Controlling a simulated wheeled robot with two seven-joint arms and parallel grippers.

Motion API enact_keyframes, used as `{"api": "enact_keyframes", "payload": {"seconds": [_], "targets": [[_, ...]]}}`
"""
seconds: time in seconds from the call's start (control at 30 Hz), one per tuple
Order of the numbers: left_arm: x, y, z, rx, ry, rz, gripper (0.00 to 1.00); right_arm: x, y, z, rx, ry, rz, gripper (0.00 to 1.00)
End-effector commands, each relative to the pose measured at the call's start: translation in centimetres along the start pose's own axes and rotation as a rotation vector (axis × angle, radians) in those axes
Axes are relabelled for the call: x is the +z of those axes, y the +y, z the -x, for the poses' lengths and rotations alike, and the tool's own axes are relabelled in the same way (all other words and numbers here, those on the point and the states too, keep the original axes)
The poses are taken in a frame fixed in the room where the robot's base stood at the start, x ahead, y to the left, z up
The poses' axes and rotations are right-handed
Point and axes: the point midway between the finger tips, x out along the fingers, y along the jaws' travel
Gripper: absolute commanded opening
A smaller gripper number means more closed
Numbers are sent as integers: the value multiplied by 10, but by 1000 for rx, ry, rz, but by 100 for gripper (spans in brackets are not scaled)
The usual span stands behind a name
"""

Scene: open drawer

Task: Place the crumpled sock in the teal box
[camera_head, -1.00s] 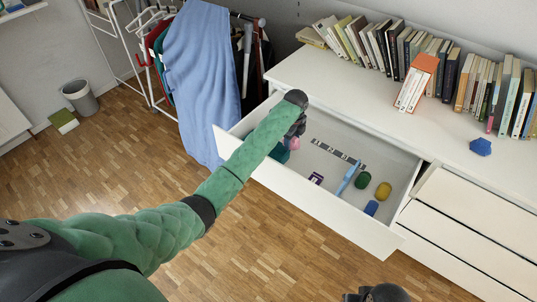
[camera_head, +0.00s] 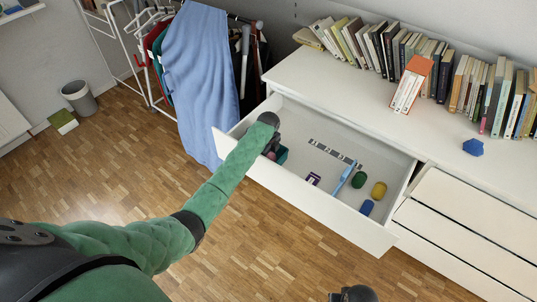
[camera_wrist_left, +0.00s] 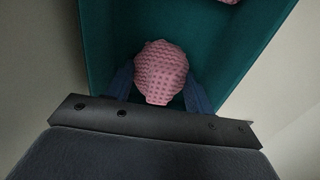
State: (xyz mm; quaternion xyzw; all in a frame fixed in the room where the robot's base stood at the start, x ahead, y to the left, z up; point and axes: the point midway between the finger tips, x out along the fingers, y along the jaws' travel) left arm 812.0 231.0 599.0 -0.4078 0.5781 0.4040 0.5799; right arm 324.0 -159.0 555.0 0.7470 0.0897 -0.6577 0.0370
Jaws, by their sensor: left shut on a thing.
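The crumpled sock is a pink textured ball, seen in the left wrist view (camera_wrist_left: 160,73) between my left gripper's two fingers. My left gripper (camera_wrist_left: 160,88) is shut on it. The teal box (camera_wrist_left: 105,35) surrounds the sock in that view, so the sock is over or inside it; its exact height is unclear. In the head view the teal box (camera_head: 282,155) sits in the drawer's left part, mostly hidden by my left gripper (camera_head: 270,150). Another pink thing (camera_wrist_left: 228,1) shows at the top edge of the wrist view. My right gripper (camera_head: 354,294) is barely in view at the bottom.
The open white drawer (camera_head: 300,190) also holds a blue long object (camera_head: 346,177), a green item (camera_head: 359,180), a yellow item (camera_head: 379,190), a blue item (camera_head: 367,207) and a dark strip (camera_head: 335,152). Books (camera_head: 410,83) stand on the dresser top. Clothes (camera_head: 196,80) hang at the left.

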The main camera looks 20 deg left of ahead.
Motion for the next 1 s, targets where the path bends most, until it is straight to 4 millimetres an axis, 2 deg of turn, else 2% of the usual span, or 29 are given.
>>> {"api": "enact_keyframes", "payload": {"seconds": [0.43, 0.47, 0.53, 0.87, 1.0], "targets": [[0, 0, -6, 0, -1, 0, 31, 0, 0, -3, 0, 2, 0, 36], [0, 0, -6, 0, -1, 0, 59, 0, 0, -3, 0, 2, 0, 36], [0, 0, -6, 0, -1, 0, 73, 0, 0, -3, 0, 2, 0, 36], [0, 0, -5, 0, -1, 0, 75, -1, 0, -3, 1, 3, 1, 36], [1, 0, 6, -1, -2, -1, 75, 0, 1, -4, 1, -2, 1, 36]]}}
